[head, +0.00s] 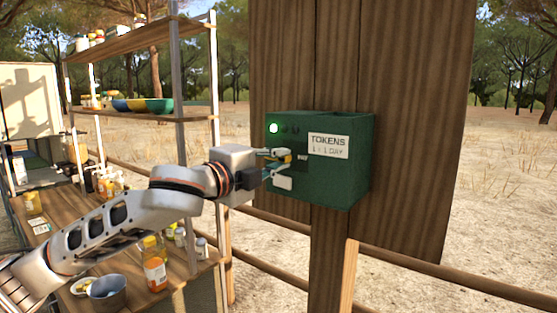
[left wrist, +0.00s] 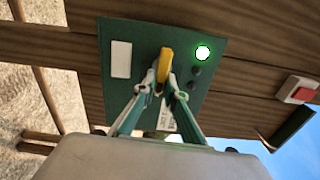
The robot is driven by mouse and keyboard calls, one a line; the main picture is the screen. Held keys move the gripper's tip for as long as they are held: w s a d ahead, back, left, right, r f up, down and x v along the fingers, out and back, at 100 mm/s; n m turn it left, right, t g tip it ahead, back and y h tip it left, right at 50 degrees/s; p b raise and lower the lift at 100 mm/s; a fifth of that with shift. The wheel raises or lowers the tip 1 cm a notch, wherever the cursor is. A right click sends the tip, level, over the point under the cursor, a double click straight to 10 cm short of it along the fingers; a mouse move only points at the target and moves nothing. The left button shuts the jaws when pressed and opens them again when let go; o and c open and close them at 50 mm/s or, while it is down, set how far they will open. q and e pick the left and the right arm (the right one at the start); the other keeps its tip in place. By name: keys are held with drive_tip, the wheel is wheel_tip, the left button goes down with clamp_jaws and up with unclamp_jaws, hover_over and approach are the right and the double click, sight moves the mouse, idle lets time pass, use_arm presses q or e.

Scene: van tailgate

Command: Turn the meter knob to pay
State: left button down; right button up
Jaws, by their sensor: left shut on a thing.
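The meter (head: 340,183) is a green box mounted on a wooden board, with a white label reading "TOKENS". A green light (head: 273,128) glows on its front face, and it shows in the left wrist view (left wrist: 203,53) beside dark unlit dots. A yellow knob (left wrist: 165,63) stands out from the meter face. My left gripper (head: 277,163) is at the meter front, its fingers shut on the knob. In the left wrist view the fingers (left wrist: 158,88) close around the knob's lower part and hide some of it. My right gripper is in neither view.
A shelf rack (head: 140,115) with bowls and jars stands left of the meter. A wooden table (head: 120,265) holds a bottle (head: 154,272) and a grey bucket (head: 108,292). A red-and-white block (left wrist: 298,90) shows in the left wrist view. A rail (head: 450,280) runs behind the board.

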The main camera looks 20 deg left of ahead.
use_arm(q)
drive_tip(key=c, duration=2.1)
unclamp_jaws()
drive_tip(key=shift+s, duration=0.1)
drive_tip(key=v, duration=1.1)
drive_tip(key=shift+s+a, duration=0.15)
drive_tip(key=shift+s, duration=0.25)
